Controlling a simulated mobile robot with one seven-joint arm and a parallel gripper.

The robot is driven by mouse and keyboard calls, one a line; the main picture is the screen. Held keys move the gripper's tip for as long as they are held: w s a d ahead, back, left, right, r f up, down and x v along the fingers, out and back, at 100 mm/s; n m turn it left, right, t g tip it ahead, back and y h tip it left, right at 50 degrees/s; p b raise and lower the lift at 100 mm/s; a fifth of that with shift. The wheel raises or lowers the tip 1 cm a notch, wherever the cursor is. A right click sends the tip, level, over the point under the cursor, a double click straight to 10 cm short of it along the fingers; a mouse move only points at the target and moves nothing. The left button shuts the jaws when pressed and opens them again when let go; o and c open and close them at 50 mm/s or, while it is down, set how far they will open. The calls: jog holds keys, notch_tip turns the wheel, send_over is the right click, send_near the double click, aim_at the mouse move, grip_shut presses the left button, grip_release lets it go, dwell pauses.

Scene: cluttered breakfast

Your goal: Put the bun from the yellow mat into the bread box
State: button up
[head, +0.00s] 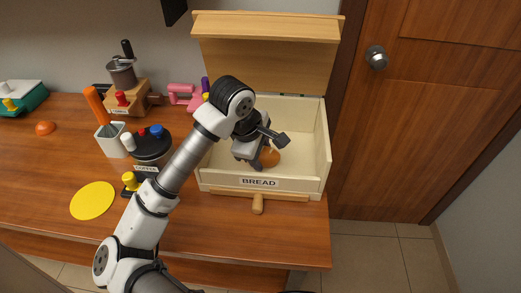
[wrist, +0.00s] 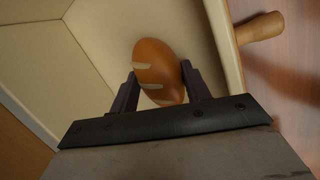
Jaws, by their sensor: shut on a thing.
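The bun (wrist: 157,70) is orange-brown with pale slashes and sits between the two fingers of my gripper (wrist: 158,88) in the wrist view. My gripper is shut on it. In the head view the bun (head: 270,157) shows partly behind my gripper (head: 262,160), inside the outline of the open bread box (head: 316,150). The box is cream with a wooden lid raised at the back and a "BREAD" label in front. I cannot tell whether the bun touches the box floor. The round yellow mat (head: 92,201) lies bare on the counter at left.
A coffee canister (head: 152,150), a white utensil cup (head: 112,143), a wooden block with a grinder (head: 124,92) and a pink item (head: 183,95) crowd the counter left of the box. A wooden handle (head: 257,203) sticks out at the box front. A brown door (head: 430,120) stands at right.

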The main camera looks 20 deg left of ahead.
jog(key=shift+f+b, duration=0.15)
jog(key=shift+b, duration=0.15)
jog(key=o, duration=1)
jog(key=b+v, duration=0.1)
jog(key=v, duration=1.1)
jog(key=shift+r, duration=0.2)
